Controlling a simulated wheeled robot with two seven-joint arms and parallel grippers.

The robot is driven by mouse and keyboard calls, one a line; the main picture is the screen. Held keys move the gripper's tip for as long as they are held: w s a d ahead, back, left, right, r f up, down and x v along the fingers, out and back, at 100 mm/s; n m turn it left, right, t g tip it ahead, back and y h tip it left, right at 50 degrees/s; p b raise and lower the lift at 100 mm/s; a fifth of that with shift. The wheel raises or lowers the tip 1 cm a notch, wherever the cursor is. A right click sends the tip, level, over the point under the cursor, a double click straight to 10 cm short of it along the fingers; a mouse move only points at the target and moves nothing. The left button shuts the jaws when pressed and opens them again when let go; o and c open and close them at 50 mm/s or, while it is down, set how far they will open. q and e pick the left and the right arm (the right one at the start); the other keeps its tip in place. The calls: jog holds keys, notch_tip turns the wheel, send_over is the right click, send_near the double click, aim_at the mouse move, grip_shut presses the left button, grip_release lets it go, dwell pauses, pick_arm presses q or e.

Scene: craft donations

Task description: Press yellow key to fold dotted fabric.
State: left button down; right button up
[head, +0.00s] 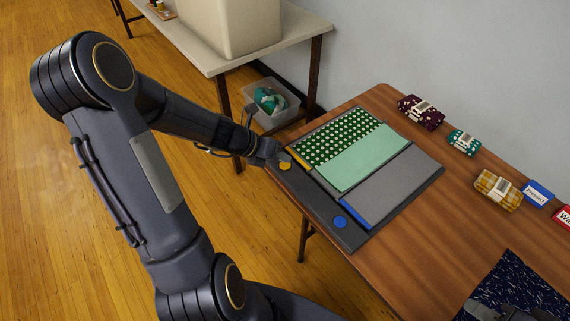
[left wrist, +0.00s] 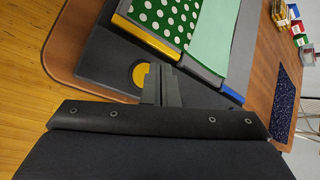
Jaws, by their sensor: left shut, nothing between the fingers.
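The yellow key (head: 285,166) is a round button on the dark front strip of the grey folding board (head: 408,185). It also shows in the left wrist view (left wrist: 141,75), partly covered by my fingers. My left gripper (head: 279,158) is shut and empty, its tips right at the yellow key; I cannot tell whether they touch it. The green fabric with white dots (head: 335,138) lies on the board's far-left part, beside a plain mint area (head: 362,157). A round blue key (head: 340,222) is at the strip's other end. My right gripper (head: 497,312) is partly visible at the bottom edge.
Folded bundles, maroon (head: 421,112), teal (head: 464,142) and yellow checked (head: 497,190), lie along the wooden table's (head: 400,267) back edge near blue (head: 537,193) and red (head: 563,216) signs. Navy speckled fabric (head: 515,282) lies at right. A clear bin (head: 271,103) stands behind.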

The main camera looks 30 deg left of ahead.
pick_arm(q)
jog(key=shift+f, duration=0.15)
dwell(0.4)
jog(key=shift+f, duration=0.3)
